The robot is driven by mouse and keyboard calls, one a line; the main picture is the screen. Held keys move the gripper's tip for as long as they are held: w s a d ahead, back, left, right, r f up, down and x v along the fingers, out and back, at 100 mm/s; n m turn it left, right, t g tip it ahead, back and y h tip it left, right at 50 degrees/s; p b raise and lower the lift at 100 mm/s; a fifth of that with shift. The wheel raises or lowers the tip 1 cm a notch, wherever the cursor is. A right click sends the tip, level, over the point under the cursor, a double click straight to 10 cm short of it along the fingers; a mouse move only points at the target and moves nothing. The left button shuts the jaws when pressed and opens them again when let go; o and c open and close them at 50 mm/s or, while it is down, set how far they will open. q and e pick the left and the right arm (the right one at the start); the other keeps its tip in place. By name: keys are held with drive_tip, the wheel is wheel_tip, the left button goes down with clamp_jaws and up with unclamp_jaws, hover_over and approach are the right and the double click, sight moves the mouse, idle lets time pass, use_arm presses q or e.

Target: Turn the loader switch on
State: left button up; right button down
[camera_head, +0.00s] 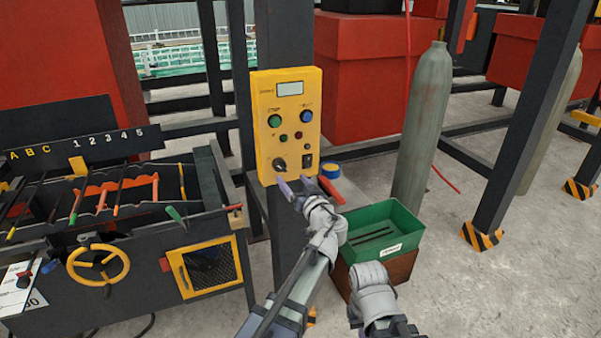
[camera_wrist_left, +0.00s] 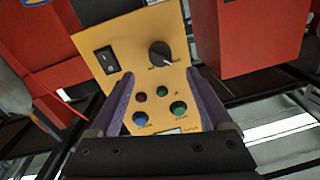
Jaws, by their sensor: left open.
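A yellow control box (camera_head: 288,125) is mounted on a dark post. At its bottom are a black rotary knob (camera_head: 280,164) on the left and a black rocker switch (camera_head: 307,161) on the right. I cannot read which is labelled loader. My left gripper (camera_head: 295,183) is open and empty just below and in front of them. In the left wrist view the box appears upside down, with the knob (camera_wrist_left: 160,53) between the open fingers (camera_wrist_left: 160,78) and the rocker (camera_wrist_left: 106,60) left of them. Contact cannot be told. My right arm shows low; its gripper is not visible.
The box also has a small display (camera_head: 290,89) and several coloured buttons. A green bin (camera_head: 385,222) and a grey gas cylinder (camera_head: 424,125) stand to the right. A dark machine with a yellow handwheel (camera_head: 98,264) fills the left. Bare floor (camera_head: 510,290) lies at right.

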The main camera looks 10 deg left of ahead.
sight(283, 169)
use_arm(q)
drive_tip(key=shift+x, duration=4)
drive_tip(key=shift+c, duration=0.2)
clamp_jaws()
